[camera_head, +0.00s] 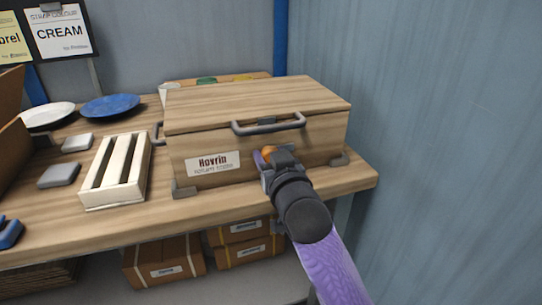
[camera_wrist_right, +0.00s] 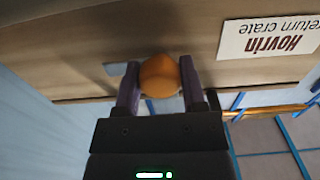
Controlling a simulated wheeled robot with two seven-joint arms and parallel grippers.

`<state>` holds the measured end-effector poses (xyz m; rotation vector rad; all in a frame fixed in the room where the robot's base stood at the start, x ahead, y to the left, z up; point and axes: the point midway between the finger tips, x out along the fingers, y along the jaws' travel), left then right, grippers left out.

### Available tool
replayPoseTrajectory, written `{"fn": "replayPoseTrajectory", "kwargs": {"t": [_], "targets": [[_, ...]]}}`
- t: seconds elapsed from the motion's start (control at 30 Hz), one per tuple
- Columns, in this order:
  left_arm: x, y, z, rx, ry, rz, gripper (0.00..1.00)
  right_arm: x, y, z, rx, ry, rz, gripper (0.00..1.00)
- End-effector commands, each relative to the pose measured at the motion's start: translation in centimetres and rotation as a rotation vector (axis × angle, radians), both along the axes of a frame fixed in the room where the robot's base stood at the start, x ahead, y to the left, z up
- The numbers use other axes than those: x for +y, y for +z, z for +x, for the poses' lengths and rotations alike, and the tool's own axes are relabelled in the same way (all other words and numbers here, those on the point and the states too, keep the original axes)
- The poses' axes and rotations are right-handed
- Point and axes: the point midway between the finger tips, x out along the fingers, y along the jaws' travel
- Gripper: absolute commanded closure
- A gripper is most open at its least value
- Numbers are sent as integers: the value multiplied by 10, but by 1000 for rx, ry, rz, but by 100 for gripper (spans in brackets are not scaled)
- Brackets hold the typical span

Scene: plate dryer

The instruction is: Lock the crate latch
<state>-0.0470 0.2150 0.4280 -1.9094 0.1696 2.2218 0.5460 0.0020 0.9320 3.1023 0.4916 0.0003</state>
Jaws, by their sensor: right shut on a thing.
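The wooden crate (camera_head: 255,100) stands lid down on the bench, with a dark handle (camera_head: 268,124) at the front edge of its lid and a "Hovrin return crate" label (camera_head: 212,163). My right gripper (camera_head: 267,156) is at the crate's front, below the handle. Its purple fingers are shut on a round orange latch knob (camera_wrist_right: 160,76), one finger on each side. A small grey plate (camera_wrist_right: 118,69) shows beside the knob in the right wrist view. The rest of the latch is hidden.
A slatted wooden rack (camera_head: 117,170) and grey blocks (camera_head: 59,175) lie left of the crate. A blue plate (camera_head: 110,106) and a white plate (camera_head: 48,114) are behind. A wall (camera_head: 430,120) stands close on the right. Cardboard boxes (camera_head: 165,262) sit below the bench.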

Motion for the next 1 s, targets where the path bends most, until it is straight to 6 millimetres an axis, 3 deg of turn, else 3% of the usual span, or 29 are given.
{"fn": "replayPoseTrajectory", "kwargs": {"t": [0.37, 1.0], "targets": [[0, 18, -2, -1, 0, 0, 0, 0, 3, 0, -38, 1, -119, 100], [-1, 59, 19, -63, -7, -6, 0, 0, 2, 0, -219, 1, -680, 100]]}}
